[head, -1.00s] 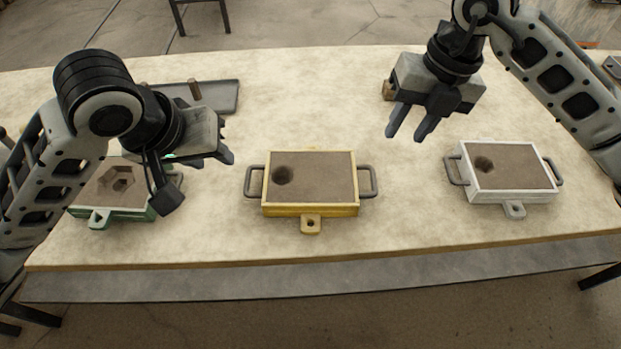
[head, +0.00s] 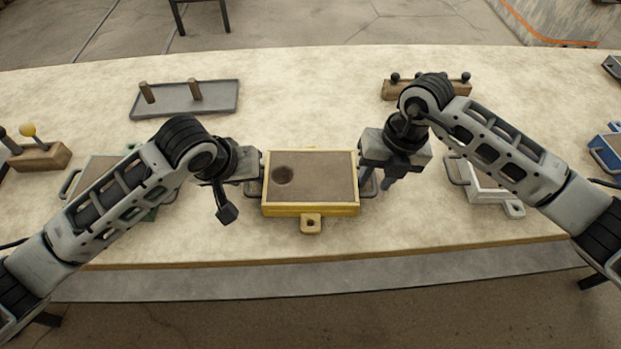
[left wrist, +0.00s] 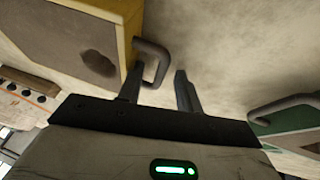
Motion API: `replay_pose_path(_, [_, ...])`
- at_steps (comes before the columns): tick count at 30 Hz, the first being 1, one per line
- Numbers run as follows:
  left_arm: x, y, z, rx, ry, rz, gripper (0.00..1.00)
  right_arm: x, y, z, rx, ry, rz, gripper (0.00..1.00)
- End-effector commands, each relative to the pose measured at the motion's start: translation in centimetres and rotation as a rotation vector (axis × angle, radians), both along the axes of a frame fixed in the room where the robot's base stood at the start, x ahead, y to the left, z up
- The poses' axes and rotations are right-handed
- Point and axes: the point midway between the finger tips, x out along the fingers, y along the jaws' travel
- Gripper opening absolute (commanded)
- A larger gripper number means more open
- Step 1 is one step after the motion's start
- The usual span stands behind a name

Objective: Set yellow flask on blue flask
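The yellow flask (head: 310,210) is a sand-filled box with a round hole, lying flat in the middle of the table. My left gripper (head: 252,172) is at its left handle. In the left wrist view the left gripper (left wrist: 158,85) is open, and the handle (left wrist: 155,60) of the yellow flask (left wrist: 125,40) lies in the gap between its fingers. My right gripper (head: 378,182) is at the right handle with its fingers apart; the hand partly hides that handle. The blue flask (head: 602,155) is at the right edge of the head view, partly cut off.
A white flask (head: 490,197), partly behind my right arm, and a green flask (head: 90,175), partly behind my left arm, flank the yellow one. A grey tray (head: 185,98), a wooden rack with black knobs (head: 425,90) and a wooden block with knobs (head: 40,157) stand farther back.

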Motion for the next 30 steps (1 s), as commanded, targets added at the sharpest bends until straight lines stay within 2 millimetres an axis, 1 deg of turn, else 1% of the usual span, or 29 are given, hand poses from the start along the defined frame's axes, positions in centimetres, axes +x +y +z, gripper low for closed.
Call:
replay_pose_path(5, [0.00,-0.02,0.03,0.000,0.000,0.000,0.35,-0.01,0.01,-0.01,0.000,0.000,0.000,0.34])
replay_pose_path(6, [0.00,-0.02,0.03,0.000,0.000,0.000,0.30,-0.01,0.01,0.00,0.000,0.000,0.000,0.29])
replay_pose_path(8, [0.00,-0.01,0.03,0.000,0.000,0.000,0.13,-0.01,0.01,0.00,0.000,0.000,0.000,0.12])
replay_pose_path(9, [0.00,-0.01,0.03,0.000,0.000,0.000,0.02,0.00,0.01,0.01,0.000,0.000,0.000,0.01])
replay_pose_path(10, [-0.01,0.00,0.04,0.000,0.000,0.000,0.00,0.00,0.01,0.01,0.000,0.000,0.000,0.00])
replay_pose_path(30, [-0.01,0.01,0.07,0.000,0.000,0.000,0.00,0.03,-0.03,0.06,0.000,0.000,-0.001,0.00])
